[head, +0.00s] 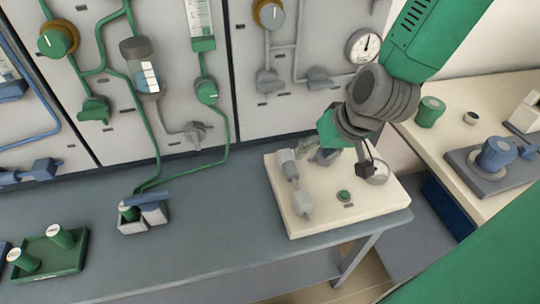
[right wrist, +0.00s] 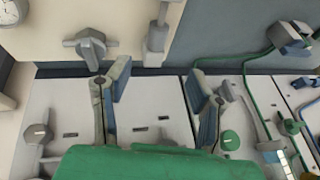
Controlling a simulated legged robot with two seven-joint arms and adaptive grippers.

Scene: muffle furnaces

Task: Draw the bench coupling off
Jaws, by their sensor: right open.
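A cream base block (head: 335,218) sits at the right end of the bench. A grey two-part fitting that looks like the bench coupling (head: 303,204) lies along its left side; it also shows at the top of the right wrist view (right wrist: 156,38). A grey cross-handled fitting (right wrist: 90,44) stands beside it, close to one fingertip. My right gripper (head: 348,158) is over the back of the block, partly hiding what is beneath. In the right wrist view its fingers (right wrist: 158,78) are wide apart with nothing between them. My left gripper is out of view.
A green button (head: 343,196) and a round gauge (head: 375,172) are on the block. A small grey holder (head: 143,222) and a green tray (head: 50,255) stand further left. A panel with valves (head: 260,120) rises behind the bench. The bench between holder and block is clear.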

